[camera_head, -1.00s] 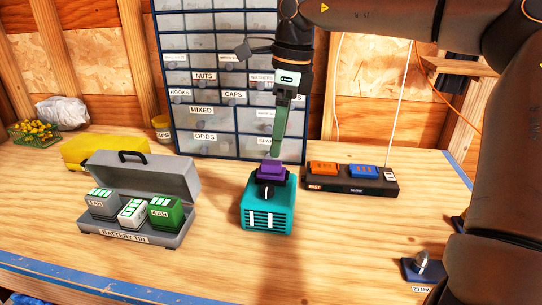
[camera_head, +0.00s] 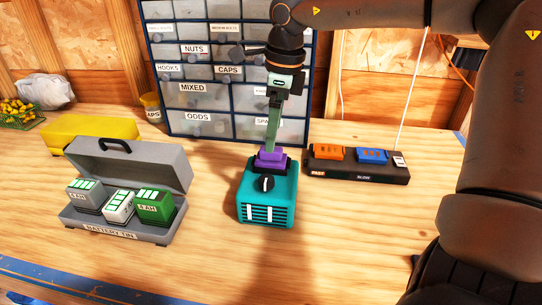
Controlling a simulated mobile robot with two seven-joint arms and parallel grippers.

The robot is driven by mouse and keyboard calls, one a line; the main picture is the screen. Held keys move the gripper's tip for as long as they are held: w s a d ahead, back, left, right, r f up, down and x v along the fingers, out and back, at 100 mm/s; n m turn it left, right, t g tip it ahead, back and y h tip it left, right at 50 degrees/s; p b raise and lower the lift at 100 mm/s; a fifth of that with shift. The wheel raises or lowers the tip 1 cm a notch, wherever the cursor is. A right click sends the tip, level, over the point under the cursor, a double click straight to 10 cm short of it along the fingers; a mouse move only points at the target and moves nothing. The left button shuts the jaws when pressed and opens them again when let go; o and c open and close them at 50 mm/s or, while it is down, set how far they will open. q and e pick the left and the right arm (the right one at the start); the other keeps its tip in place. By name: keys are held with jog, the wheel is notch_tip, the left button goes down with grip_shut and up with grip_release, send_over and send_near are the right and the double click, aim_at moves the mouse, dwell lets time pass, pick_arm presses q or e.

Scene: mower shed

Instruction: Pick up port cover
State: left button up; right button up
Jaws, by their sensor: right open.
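A teal box (camera_head: 267,212) with a black knob and white-striped vents stands on the bench in the middle of the head view. A purple block (camera_head: 271,160), which appears to be the port cover, sits in a dark mount on its top rear. My right gripper (camera_head: 271,147) points straight down with its green fingers at the top of the purple block. The fingers line up in this view, so the gap between them and any contact cannot be made out; the jaws are open. My left gripper is out of view.
A grey battery tin (camera_head: 182,168) with several battery packs stands open at left, a yellow case (camera_head: 93,127) behind it. A black charger (camera_head: 345,173) with orange and blue parts lies at right. A drawer cabinet (camera_head: 233,123) stands close behind my gripper.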

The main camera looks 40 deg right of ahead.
aim_at(271, 156)
jog(key=f, duration=0.5)
jog(key=shift+w+a+f+p, duration=0.2)
jog(key=shift+w+f+p, duration=0.05)
jog(key=shift+f+p, duration=0.15)
jog(key=shift+c, duration=0.2)
jog(key=shift+r, duration=0.1)
grip_shut()
